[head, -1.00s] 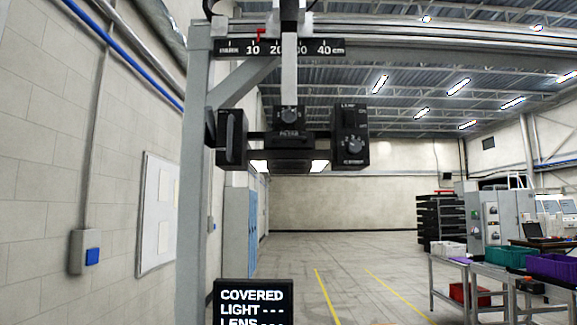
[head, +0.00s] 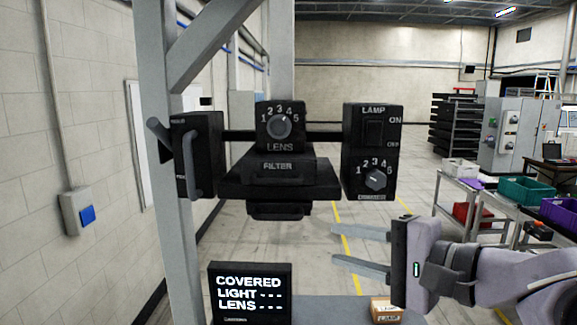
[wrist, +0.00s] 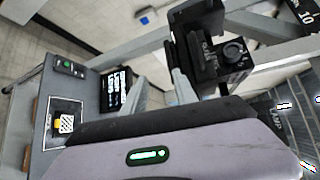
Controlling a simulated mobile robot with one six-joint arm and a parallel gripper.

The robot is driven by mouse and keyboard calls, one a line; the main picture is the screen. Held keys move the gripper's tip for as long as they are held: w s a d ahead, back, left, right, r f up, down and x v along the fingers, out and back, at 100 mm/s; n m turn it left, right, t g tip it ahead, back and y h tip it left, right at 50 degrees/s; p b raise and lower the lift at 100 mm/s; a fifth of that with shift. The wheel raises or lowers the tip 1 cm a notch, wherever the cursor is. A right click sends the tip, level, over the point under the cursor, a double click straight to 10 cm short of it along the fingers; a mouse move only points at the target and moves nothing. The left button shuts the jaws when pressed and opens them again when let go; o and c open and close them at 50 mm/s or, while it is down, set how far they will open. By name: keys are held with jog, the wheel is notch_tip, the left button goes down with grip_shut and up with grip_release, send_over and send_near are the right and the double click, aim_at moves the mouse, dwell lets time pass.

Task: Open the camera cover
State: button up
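The camera (head: 280,180) is a black unit hung on a grey post, with a lens dial (head: 280,126), a filter drawer (head: 277,172) and a dark handled part (head: 279,211) beneath. I cannot tell for certain which part is the cover. The display (head: 249,293) reads "COVERED", with dashes after "LIGHT" and "LENS". My gripper (head: 334,245) is open and empty, below and right of the camera, its fingers pointing left and apart from it. In the wrist view the camera (wrist: 205,45) is beyond the fingertips and the display (wrist: 118,90) is at left.
A lamp box (head: 369,150) with a switch and dial hangs on the right of the crossbar. A box with an upright handle (head: 196,155) hangs on the left by the post (head: 170,210). A small brown box (head: 386,309) sits on the grey surface below. Tables with bins stand far right.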

jog(key=r, duration=0.2)
jog(key=p, duration=0.1)
send_near(278, 218)
jog(key=p+x, duration=0.2)
jog(key=x, duration=0.8)
jog(key=shift+a, duration=0.15)
jog(key=shift+w+a+f, duration=0.15)
jog(key=shift+w, duration=0.3)
jog(key=shift+s, duration=0.1)
grip_shut()
